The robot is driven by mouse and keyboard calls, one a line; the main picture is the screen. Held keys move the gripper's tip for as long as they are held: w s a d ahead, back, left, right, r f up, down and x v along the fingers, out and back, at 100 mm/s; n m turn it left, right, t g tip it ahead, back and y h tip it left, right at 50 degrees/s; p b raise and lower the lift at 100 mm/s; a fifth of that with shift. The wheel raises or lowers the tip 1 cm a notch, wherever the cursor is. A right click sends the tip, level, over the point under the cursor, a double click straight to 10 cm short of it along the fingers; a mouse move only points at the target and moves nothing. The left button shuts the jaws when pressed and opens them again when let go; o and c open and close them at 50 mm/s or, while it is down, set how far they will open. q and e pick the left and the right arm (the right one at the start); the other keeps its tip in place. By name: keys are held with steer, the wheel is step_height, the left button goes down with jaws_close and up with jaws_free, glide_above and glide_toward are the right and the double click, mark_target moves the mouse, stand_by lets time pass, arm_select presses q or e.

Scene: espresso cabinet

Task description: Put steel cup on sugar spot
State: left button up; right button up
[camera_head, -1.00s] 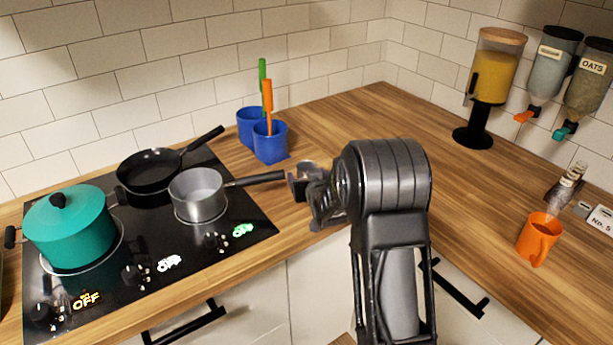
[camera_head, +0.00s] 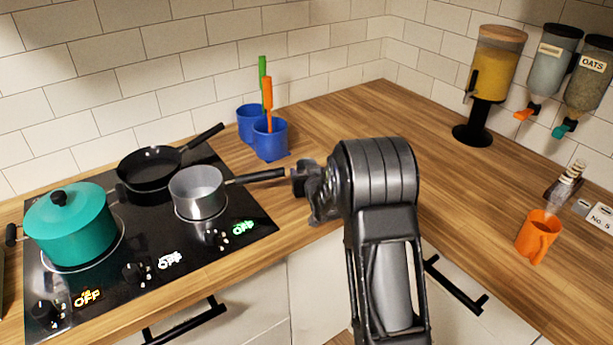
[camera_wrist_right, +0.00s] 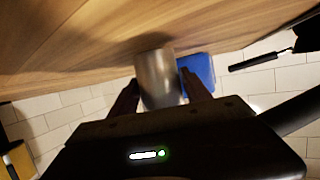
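The steel cup (camera_wrist_right: 157,80) shows in the right wrist view, between the two fingers of my right gripper (camera_wrist_right: 160,78). The fingertips lie very close to its sides. I cannot tell whether they press on it. A dark shadow lies on the counter at the cup's far end. In the head view my right gripper (camera_head: 306,184) is low over the counter, to the right of the saucepan handle. There the cup cannot be made out clearly behind the gripper and wrist. I cannot make out a sugar spot. My left gripper is not in view.
Blue holders (camera_head: 270,140) with green and orange handles stand behind the gripper. A saucepan (camera_head: 198,192), black pan (camera_head: 149,170) and teal pot (camera_head: 70,228) are on the cooktop. An orange mug (camera_head: 537,238) and dispensers (camera_head: 494,75) are at right. The middle counter is bare.

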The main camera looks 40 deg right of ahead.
steer(key=c, duration=1.1)
steer(key=shift+o, duration=0.2)
step_height(320, 180, up, 10)
steer(key=shift+b, duration=0.45)
